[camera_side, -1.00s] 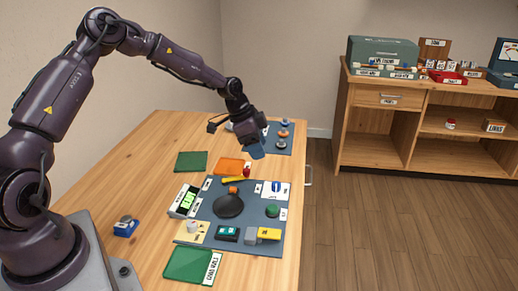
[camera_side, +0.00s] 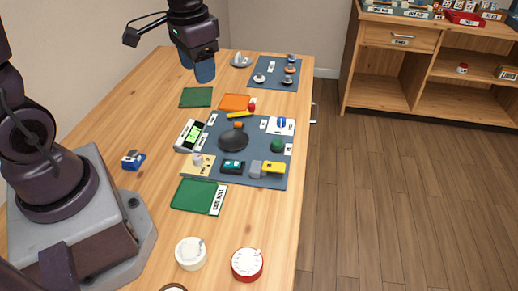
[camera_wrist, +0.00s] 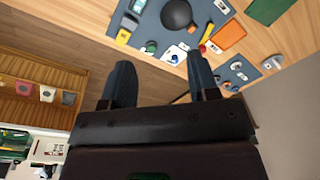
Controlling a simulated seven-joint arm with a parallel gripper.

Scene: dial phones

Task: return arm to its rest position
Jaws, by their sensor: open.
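My gripper (camera_side: 198,68) hangs above the far end of the wooden table in the side view, fingers down. In the wrist view my gripper (camera_wrist: 160,66) shows two blue-grey fingers spread apart with nothing between them. It is clear of the table and touches no object. The wrist view looks past the fingers at the dark mat (camera_wrist: 160,22) and the floor. My arm comes in from the top left in the side view; its middle part is out of the picture.
The central mat (camera_side: 258,150) holds a black round dish (camera_side: 233,140) and several small items. A green tray (camera_side: 195,195), orange pad (camera_side: 235,102) and far mat (camera_side: 262,75) surround it. White (camera_side: 191,253) and red (camera_side: 247,264) dials stand near. A shelf unit (camera_side: 400,80) stands right.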

